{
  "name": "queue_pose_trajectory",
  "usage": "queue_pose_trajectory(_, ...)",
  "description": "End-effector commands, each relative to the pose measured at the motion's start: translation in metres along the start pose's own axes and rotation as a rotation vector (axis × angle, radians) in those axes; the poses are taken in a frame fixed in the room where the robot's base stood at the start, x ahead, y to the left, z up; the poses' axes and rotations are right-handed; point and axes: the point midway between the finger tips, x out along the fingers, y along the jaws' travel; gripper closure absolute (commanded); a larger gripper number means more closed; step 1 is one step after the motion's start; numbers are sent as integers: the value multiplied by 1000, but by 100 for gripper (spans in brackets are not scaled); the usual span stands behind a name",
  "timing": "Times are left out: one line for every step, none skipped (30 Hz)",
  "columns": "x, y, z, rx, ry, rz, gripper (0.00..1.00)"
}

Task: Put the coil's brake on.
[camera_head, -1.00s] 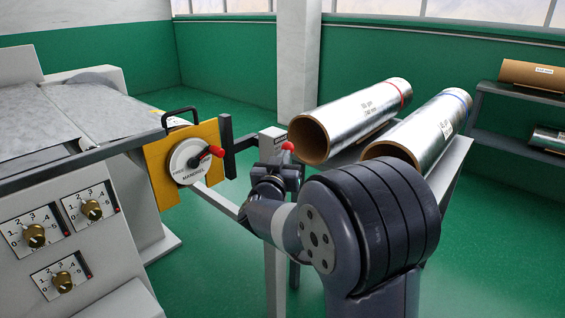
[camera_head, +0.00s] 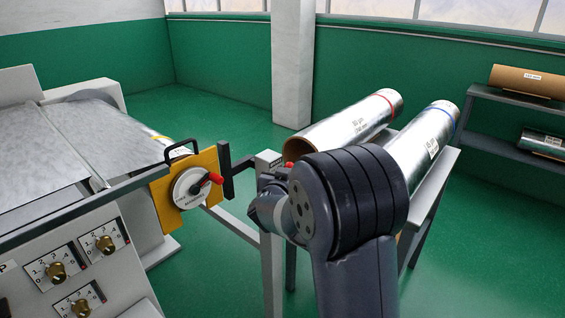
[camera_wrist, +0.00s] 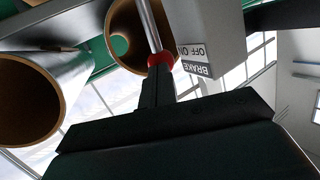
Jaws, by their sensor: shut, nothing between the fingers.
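The brake lever shows in the wrist view as a metal rod (camera_wrist: 149,25) with a red knob (camera_wrist: 160,59). Its label (camera_wrist: 195,60), reading BRAKE, OFF and ON, is on the grey post beside it. My gripper (camera_wrist: 160,70) is shut and empty, its fingertips right at the knob; whether they touch it I cannot tell. In the head view the red knob (camera_head: 289,165) shows beside the post top (camera_head: 268,158), and my arm hides most of the gripper. The coil (camera_head: 158,137) with a yellow band lies behind the yellow mandrel plate (camera_head: 160,205).
The mandrel dial (camera_head: 190,188) has its own red-tipped handle. Two foil rolls (camera_head: 358,122) (camera_head: 425,140) lie on a grey stand close behind my arm. A panel with several knobs (camera_head: 57,271) is at left. A shelf (camera_head: 500,150) with more rolls is at right.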

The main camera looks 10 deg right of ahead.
Motion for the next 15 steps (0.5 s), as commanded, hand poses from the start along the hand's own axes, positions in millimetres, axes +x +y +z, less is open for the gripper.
queue_pose_trajectory(2,2,-12,12,-26,3,100)
queue_pose_trajectory(4,3,-12,21,-43,3,100)
queue_pose_trajectory(6,4,-13,33,-64,4,100)
queue_pose_trajectory(8,5,-13,41,-80,3,100)
queue_pose_trajectory(10,6,-14,49,-95,3,100)
queue_pose_trajectory(12,7,-14,61,-116,3,100)
queue_pose_trajectory(14,8,-14,68,-130,4,100)
queue_pose_trajectory(16,9,-14,75,-146,3,100)
queue_pose_trajectory(18,10,-14,85,-165,3,100)
queue_pose_trajectory(19,11,-14,93,-179,3,100)
queue_pose_trajectory(21,12,-14,100,-191,3,100)
queue_pose_trajectory(23,13,-14,109,-209,3,100)
queue_pose_trajectory(25,14,-14,115,-221,3,100)
queue_pose_trajectory(26,14,-14,122,-233,2,100)
queue_pose_trajectory(28,15,-13,130,-248,2,100)
